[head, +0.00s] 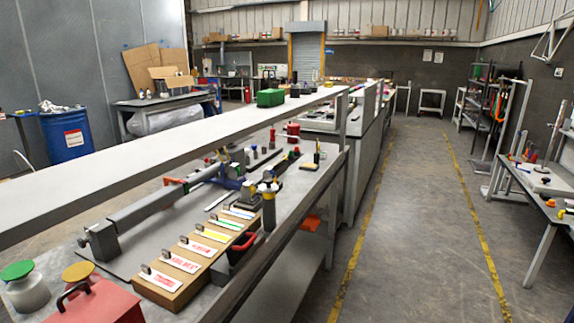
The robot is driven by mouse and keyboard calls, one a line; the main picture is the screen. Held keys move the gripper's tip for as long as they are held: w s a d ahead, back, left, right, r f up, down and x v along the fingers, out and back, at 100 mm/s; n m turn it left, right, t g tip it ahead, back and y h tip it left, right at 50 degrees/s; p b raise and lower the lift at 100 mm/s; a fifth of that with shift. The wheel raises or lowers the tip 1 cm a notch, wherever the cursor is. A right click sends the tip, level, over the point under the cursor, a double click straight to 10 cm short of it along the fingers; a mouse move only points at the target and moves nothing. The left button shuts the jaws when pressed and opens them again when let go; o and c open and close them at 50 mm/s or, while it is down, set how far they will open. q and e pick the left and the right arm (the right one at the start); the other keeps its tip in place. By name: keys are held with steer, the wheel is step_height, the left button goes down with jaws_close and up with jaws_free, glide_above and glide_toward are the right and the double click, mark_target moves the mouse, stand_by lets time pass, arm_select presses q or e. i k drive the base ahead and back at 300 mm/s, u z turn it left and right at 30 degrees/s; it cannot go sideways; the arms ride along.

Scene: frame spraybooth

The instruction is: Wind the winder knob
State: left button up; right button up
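No part is clearly recognisable as the winder knob. On the workbench (150,262) a long grey bar fixture (150,207) runs from near left to far right. Its near end has a dark grey block (102,241) with a small stub on its left side; I cannot tell whether this stub is a knob. Neither of my grippers is in view.
A long pale shelf (130,145) overhangs the bench. A wooden block with labelled cards (185,262), a red box (95,304) and lidded jars (25,288) crowd the bench front. A floor aisle (410,230) between yellow lines is clear at right.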

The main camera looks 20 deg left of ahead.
mark_target(268, 189)
steer(key=i, duration=2.25)
steer(key=u, duration=0.9)
